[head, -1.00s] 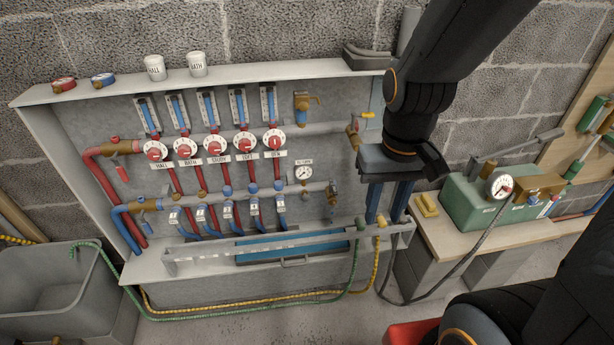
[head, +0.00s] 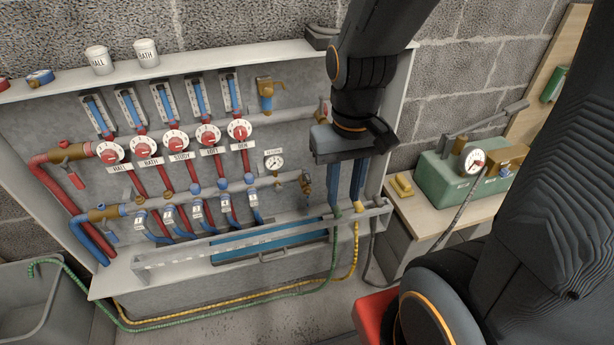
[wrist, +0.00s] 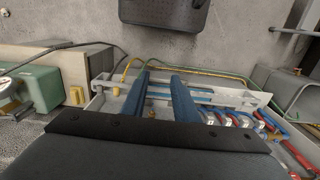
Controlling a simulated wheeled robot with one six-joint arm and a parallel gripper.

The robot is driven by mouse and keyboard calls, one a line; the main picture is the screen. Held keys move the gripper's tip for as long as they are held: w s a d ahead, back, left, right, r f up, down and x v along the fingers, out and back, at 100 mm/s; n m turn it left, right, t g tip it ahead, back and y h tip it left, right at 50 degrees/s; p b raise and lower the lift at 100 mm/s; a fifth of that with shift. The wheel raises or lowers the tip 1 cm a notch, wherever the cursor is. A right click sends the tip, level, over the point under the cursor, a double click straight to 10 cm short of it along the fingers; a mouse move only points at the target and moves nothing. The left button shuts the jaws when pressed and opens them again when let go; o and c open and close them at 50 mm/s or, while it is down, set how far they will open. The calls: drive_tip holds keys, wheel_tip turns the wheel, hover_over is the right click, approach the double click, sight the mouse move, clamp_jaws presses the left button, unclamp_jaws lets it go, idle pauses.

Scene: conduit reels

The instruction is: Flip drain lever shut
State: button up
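I cannot tell for sure which lever is the drain lever. A brass valve (head: 322,110) is at the right end of the upper pipe, just left of my gripper, partly hidden by it. Another brass fitting (head: 305,184) hangs at the right end of the lower pipe. My gripper (head: 346,203) points down at the cabinet's right end. Its two blue fingers are apart with nothing seen held; they also show in the wrist view (wrist: 159,76). A small brass part (wrist: 152,113) shows between the fingers there, too small to identify.
The cabinet (head: 363,72) has a right side wall behind my gripper and a front rail (head: 240,243). Green (head: 335,250) and yellow (head: 352,262) hoses run from its lower right. A green pump box (head: 440,185) stands on the bench at right. A red object (head: 368,318) is below.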

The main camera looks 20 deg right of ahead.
drive_tip(key=shift+w+a, duration=0.15)
drive_tip(key=c, duration=0.3)
drive_tip(key=w+a+t+p, duration=0.1)
drive_tip(key=w+a, duration=0.2)
drive_tip(key=w, duration=0.1)
drive_tip(key=w+a+t+y, duration=0.1)
drive_tip(key=w+a, duration=0.2)
drive_tip(key=w, duration=0.1)
drive_tip(key=w+a+t+p, duration=0.1)
drive_tip(key=w+a, duration=0.2)
drive_tip(key=w, duration=0.1)
drive_tip(key=shift+w+a+f+y+p, duration=0.1)
drive_tip(key=shift+a+f+y+p, duration=0.05)
drive_tip(key=shift+f+y+p, duration=0.2)
clamp_jaws()
drive_tip(key=w+a+f+t+h+p, duration=0.2)
drive_tip(key=w, duration=0.3)
drive_tip(key=w+a+f+t+h+p, duration=0.1)
drive_tip(key=w+a+f+p, duration=0.15)
drive_tip(key=w, duration=0.25)
drive_tip(key=shift+s+d+f+m+g+h+p, duration=0.15)
drive_tip(key=shift+s+d+f+g+h, duration=0.15)
drive_tip(key=shift+s+f+h, duration=0.35)
drive_tip(key=shift+s+d+f+m+g+h+p, duration=0.2)
drive_tip(key=shift+s+d+f+h, duration=0.15)
drive_tip(key=shift+f+h, duration=0.55)
drive_tip(key=shift+s+d+f+m+g+h+p, duration=0.15)
drive_tip(key=shift+s+d+f+g+h, duration=0.1)
drive_tip(key=shift+s+f+h, duration=0.45)
drive_tip(key=shift+w, duration=0.1)
